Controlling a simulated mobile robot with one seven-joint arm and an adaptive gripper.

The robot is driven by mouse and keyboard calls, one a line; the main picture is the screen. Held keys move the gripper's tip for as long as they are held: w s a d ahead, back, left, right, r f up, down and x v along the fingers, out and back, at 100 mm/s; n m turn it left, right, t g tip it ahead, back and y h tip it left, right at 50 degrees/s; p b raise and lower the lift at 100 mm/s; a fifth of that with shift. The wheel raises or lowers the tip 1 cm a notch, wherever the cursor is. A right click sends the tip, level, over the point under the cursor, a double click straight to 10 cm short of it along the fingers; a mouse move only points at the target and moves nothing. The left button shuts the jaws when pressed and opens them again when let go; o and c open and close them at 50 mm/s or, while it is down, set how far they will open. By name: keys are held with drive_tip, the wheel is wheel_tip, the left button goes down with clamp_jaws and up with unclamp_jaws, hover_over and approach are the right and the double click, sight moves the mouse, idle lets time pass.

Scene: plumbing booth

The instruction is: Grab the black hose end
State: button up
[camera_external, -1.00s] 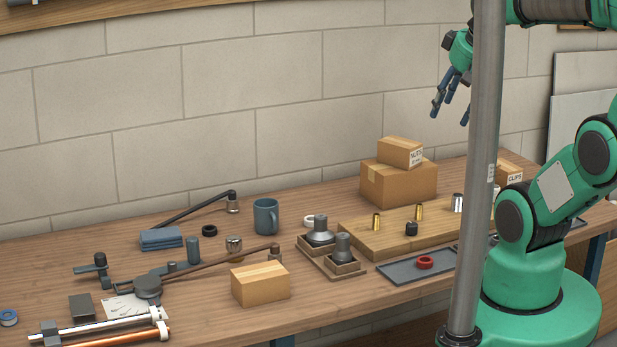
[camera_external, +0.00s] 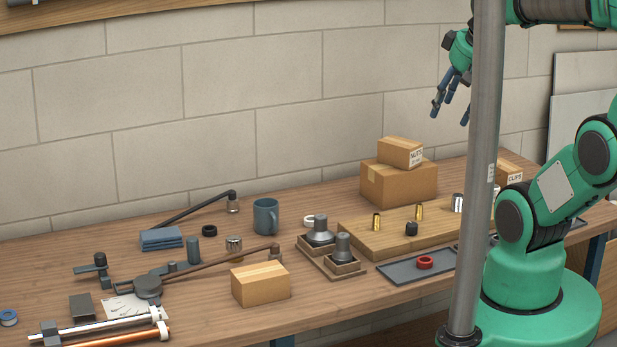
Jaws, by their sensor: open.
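A thin black hose (camera_external: 195,208) lies at the back left of the workbench, by the wall. Its right end bends down to a grey-brown metal end fitting (camera_external: 233,204). My gripper (camera_external: 450,114) is high above the back right of the bench, with blue fingers pointing down. It is open and empty, well to the right of the hose end and far above it. The grey post partly hides my wrist and the gripper's right side.
A blue mug (camera_external: 265,217) stands right of the hose end, and a black ring (camera_external: 210,231) lies in front of it. A brown hose (camera_external: 215,264) crosses the bench nearer the front. Stacked boxes (camera_external: 398,184) stand below my gripper. A vertical post (camera_external: 478,180) stands in the foreground.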

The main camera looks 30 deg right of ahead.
idle(0.4)
drive_tip(key=w+a+r+g+p, duration=0.15)
drive_tip(key=w+r, duration=0.25)
drive_tip(key=w, duration=0.6)
drive_tip(key=w+a+r, duration=0.3)
drive_tip(key=w, duration=0.7)
drive_tip(key=w+a+f+g+p, duration=0.1)
drive_tip(key=w+a, duration=0.2)
drive_tip(key=w, duration=0.6)
drive_tip(key=w+a+f, duration=0.1)
drive_tip(key=w+a, duration=0.2)
drive_tip(key=w, duration=0.6)
drive_tip(key=w+a+f+g+p, duration=0.1)
drive_tip(key=w+a+f, duration=0.4)
drive_tip(key=w+f, duration=0.25)
drive_tip(key=w+a+f+g+p, duration=0.1)
drive_tip(key=w+a+f, duration=0.4)
drive_tip(key=w, duration=0.4)
drive_tip(key=shift+m+g, duration=0.5)
drive_tip(key=shift+g, duration=0.05)
drive_tip(key=w+a+f, duration=0.3)
drive_tip(key=f, duration=0.4)
drive_tip(key=w+a+f, duration=0.2)
drive_tip(key=a+f, duration=0.1)
drive_tip(key=f, duration=0.4)
drive_tip(key=w+a+f, duration=0.3)
drive_tip(key=f, duration=0.4)
drive_tip(key=shift+w+p, duration=0.3)
drive_tip(key=shift+p, duration=0.1)
